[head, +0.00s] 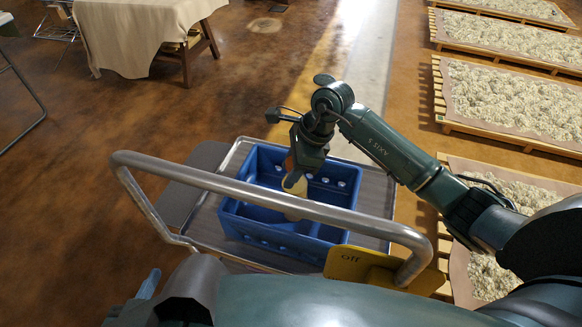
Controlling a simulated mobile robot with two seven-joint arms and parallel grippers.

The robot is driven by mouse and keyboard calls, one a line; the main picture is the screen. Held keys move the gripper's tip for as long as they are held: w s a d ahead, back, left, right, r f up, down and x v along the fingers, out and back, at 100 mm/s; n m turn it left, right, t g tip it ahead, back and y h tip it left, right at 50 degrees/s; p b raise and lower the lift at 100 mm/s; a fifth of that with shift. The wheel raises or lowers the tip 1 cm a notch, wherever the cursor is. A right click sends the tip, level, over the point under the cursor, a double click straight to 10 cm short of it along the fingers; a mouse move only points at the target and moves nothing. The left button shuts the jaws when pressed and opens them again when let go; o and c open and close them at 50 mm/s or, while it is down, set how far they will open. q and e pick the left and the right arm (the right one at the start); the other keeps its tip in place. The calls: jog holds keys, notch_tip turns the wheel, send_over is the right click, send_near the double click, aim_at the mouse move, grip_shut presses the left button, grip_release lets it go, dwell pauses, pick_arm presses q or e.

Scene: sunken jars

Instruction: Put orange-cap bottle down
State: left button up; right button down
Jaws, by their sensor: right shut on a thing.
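My right gripper (297,168) reaches down from the right over the blue crate (262,234). It is shut on the orange-cap bottle (295,186), whose pale yellow body shows below the gripper. A patch of orange shows at the gripper's left side. The bottle hangs in or just above the crate's middle. The cart's handle bar crosses in front, so the bottle's lower end and any contact with the crate floor cannot be made out. My left gripper is not in view.
The crate has dividers and small pale round spots inside. It stands on a grey cart top (372,190) with a metal rim. A curved metal handle bar (250,193) and a yellow "Off" plate (358,265) are in front. Pallets (515,100) of pale material line the right.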

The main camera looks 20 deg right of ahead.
jog(key=c, duration=0.8)
grip_release()
jog(key=shift+c, duration=0.2)
pick_arm(q)
jog(key=shift+r, duration=0.2)
pick_arm(e)
jog(key=shift+r+p, duration=0.2)
jog(key=shift+p, duration=0.1)
pick_arm(q)
jog(key=shift+w+d+f+p, duration=0.2)
jog(key=shift+f+p, duration=0.1)
pick_arm(e)
jog(key=v, duration=1.1)
jog(key=shift+d+r, duration=0.2)
jog(key=shift+r, duration=0.15)
pick_arm(q)
jog(key=shift+r, duration=0.15)
pick_arm(e)
jog(key=shift+s, duration=0.1)
pick_arm(q)
jog(key=shift+s, duration=0.1)
